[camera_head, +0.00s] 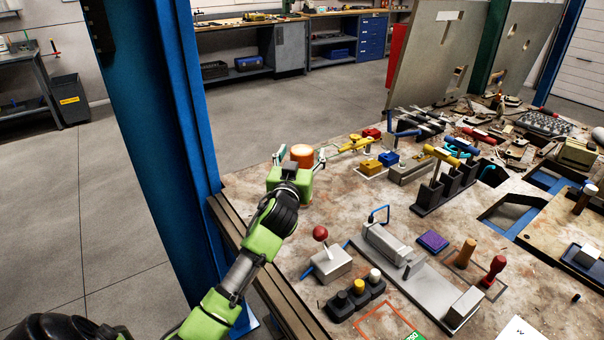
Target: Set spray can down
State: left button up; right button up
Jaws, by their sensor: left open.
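The spray can (302,152) shows as an orange-brown rounded top near the table's left edge. My left gripper (300,158) is open, with one finger on each side of the can. Whether the fingers touch the can cannot be told. My gripper's green body hides most of the can's lower part, so its contact with the table is not clear. The worn workbench top (345,205) spreads to the right of it. My right gripper is not in view.
A blue post (172,120) stands left of my left arm. A red-knobbed grey box (328,262) sits nearer. Bare table lies between.

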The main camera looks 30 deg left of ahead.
pick_arm(q)
jog(key=shift+w+a, duration=0.2)
jog(key=shift+w, duration=0.2)
grip_shut()
jog(key=shift+r, duration=0.1)
